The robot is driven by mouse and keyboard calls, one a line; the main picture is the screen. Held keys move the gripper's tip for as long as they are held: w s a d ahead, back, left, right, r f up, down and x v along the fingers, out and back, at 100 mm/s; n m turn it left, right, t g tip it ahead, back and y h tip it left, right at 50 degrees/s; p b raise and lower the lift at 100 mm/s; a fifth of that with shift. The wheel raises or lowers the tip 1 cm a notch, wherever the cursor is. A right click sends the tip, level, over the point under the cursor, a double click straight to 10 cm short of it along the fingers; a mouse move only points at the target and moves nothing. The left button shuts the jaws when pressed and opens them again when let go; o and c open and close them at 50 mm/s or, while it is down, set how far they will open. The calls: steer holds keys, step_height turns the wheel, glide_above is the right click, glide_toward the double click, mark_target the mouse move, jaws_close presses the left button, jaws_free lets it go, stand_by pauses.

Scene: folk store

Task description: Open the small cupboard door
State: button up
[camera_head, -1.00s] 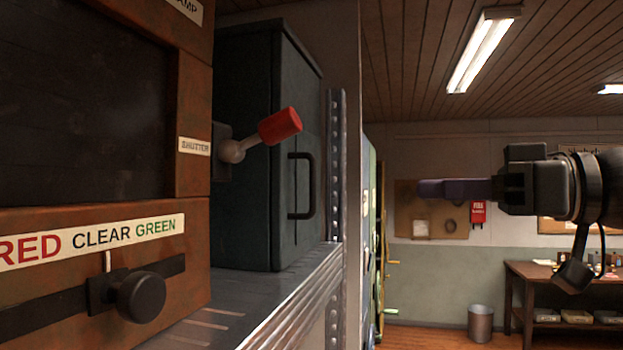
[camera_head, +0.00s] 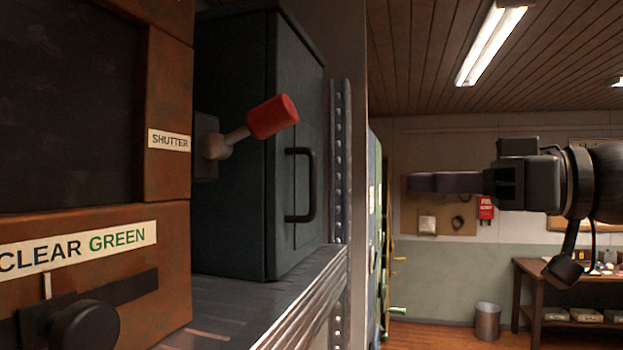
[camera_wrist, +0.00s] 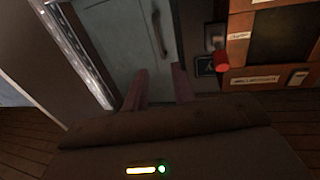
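The small cupboard (camera_head: 234,150) is a dark grey-green metal box on a shelf at left centre in the head view. Its door (camera_head: 290,120) looks shut and carries a black bar handle (camera_head: 312,185). In the wrist view the door (camera_wrist: 121,38) and its handle (camera_wrist: 158,34) are ahead of the fingers. My gripper (camera_head: 445,182) is right of the cupboard in the head view, apart from the handle, with purple fingers pointing left. In the wrist view the two fingers of my gripper (camera_wrist: 159,88) are spread, with nothing between them.
A rust-brown signal cabinet (camera_head: 168,95) with a red-tipped shutter lever (camera_head: 272,116) stands left of the cupboard; the lever juts out in front of it. A metal shelf edge (camera_head: 300,310) and perforated upright (camera_head: 340,170) flank the cupboard. A workbench (camera_head: 528,272) and bin (camera_head: 487,320) are far back.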

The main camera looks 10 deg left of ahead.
mark_target(313, 209)
steer(key=p+x, duration=0.6)
steer(key=x, duration=0.9)
steer(key=shift+w+a, duration=0.1)
steer(key=shift+a, duration=0.2)
steer(key=shift+d, duration=0.1)
jaws_close()
